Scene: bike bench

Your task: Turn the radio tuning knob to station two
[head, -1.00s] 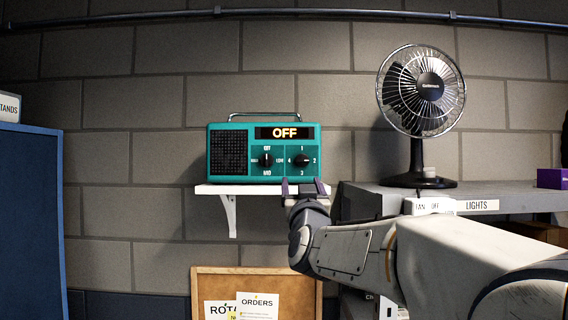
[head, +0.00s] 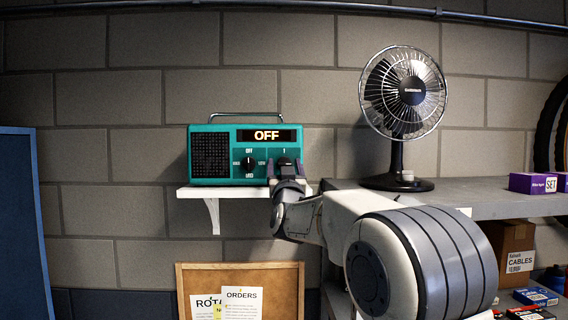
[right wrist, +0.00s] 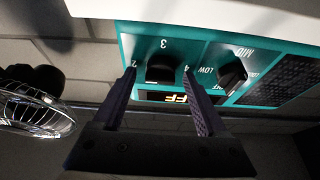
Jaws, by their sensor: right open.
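The teal radio (head: 225,176) stands on a white wall shelf (head: 186,192), and its display (head: 266,135) reads OFF. The tuning knob (head: 284,161), with numbered positions around it, is the right-hand one and is partly hidden by my right gripper (head: 285,170). In the right wrist view the radio is upside down. There the black tuning knob (right wrist: 160,69) sits between the two open fingers of my right gripper (right wrist: 159,74), with a gap on each side. The other knob (head: 249,163) is to the left. My left gripper is not in view.
A desk fan (head: 404,95) stands on a grey shelf (head: 470,200) to the right, with a purple box (head: 533,183). A cork board (head: 190,275) with papers is below the radio. A blue panel (head: 20,230) stands at the left. The wall above the radio is clear.

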